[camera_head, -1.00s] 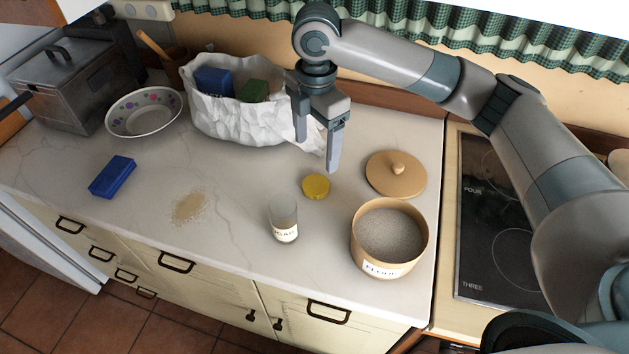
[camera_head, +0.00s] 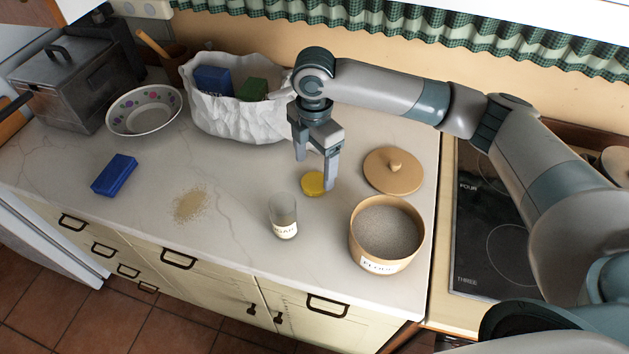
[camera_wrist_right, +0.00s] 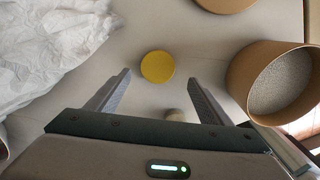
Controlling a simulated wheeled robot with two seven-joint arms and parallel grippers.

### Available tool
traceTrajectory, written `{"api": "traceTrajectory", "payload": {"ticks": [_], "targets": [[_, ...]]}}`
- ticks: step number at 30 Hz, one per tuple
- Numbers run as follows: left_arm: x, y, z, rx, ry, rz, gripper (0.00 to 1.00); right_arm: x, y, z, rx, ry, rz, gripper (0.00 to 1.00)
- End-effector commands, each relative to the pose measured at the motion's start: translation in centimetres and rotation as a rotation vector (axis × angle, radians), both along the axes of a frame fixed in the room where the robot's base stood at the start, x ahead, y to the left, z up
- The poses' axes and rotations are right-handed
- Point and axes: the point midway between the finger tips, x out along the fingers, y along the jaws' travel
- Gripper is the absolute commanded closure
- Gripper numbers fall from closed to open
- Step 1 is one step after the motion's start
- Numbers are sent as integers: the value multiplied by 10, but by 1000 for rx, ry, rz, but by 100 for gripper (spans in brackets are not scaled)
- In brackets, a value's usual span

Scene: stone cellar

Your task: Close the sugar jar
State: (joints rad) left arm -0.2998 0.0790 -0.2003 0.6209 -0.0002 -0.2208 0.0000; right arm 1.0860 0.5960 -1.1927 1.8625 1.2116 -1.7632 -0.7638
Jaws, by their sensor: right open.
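The sugar jar (camera_head: 283,217) is a small clear glass jar with a white label, standing upright and open on the countertop. Its yellow lid (camera_head: 313,183) lies flat on the counter behind it, and also shows in the right wrist view (camera_wrist_right: 157,66). My right gripper (camera_head: 315,173) is open and empty above the counter at the lid. In the right wrist view the lid appears ahead of and between the spread fingers (camera_wrist_right: 157,88). My left gripper is not in view.
A flour canister (camera_head: 358,235) stands open right of the jar, its wooden lid (camera_head: 393,183) behind it. A white bag (camera_head: 235,120) with boxes stands at the back. A blue box (camera_head: 114,175) and spilled grains (camera_head: 190,203) lie left. A hob (camera_head: 500,250) is at right.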

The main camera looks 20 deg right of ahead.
Motion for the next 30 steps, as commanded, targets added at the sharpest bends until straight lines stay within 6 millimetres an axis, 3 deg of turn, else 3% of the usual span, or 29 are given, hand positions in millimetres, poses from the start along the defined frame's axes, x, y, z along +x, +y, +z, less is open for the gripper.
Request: {"api": "traceTrajectory", "payload": {"ticks": [8, 19, 30], "targets": [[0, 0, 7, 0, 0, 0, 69, 1, 0, -7, 0, 1, -2, 27], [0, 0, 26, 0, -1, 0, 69, 5, 0, -48, 0, 1, 0, 27], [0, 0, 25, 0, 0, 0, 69, 5, 0, -52, -1, -1, 1, 27]]}}
